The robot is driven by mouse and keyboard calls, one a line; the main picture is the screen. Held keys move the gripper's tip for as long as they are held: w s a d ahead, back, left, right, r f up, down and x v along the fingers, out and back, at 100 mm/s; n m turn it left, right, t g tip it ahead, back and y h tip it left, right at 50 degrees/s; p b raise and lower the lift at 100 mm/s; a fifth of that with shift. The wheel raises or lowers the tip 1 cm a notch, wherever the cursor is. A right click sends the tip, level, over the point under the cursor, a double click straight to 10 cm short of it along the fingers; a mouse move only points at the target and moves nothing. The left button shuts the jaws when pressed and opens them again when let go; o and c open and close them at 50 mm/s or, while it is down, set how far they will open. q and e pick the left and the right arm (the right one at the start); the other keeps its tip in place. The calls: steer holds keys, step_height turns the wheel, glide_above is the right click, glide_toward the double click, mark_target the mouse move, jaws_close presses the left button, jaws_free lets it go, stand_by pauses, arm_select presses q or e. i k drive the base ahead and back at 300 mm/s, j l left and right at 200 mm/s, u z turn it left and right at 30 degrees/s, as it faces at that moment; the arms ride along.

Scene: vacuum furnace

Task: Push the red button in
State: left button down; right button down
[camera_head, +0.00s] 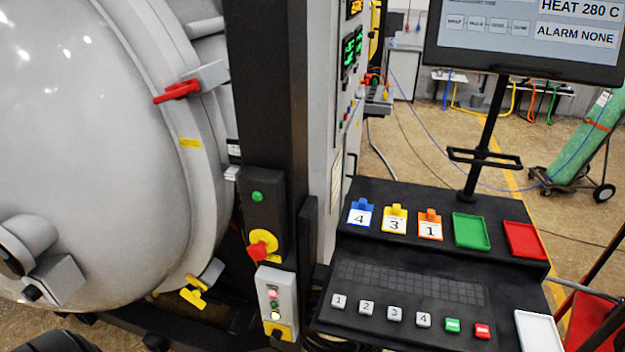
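Several red controls show in the head view. A red key (482,331) sits at the right end of the key row on the black console, beside a green key (452,325). A red mushroom-shaped button (257,250) stands out from a yellow base (268,237) on the black post. A small red button (272,294) is on the grey control box below it. I cannot tell whether any of them is pressed. Neither of my grippers is in view, and nothing touches these buttons.
The console (375,300) also bears keys numbered 1 to 4, coloured tags, a green tray (471,231) and a red tray (524,240). A monitor (530,35) stands above it. The furnace vessel (90,150) fills the left. A green cylinder (588,135) stands back right.

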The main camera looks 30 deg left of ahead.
mark_target(257, 251)
steer(key=u, duration=1.25)
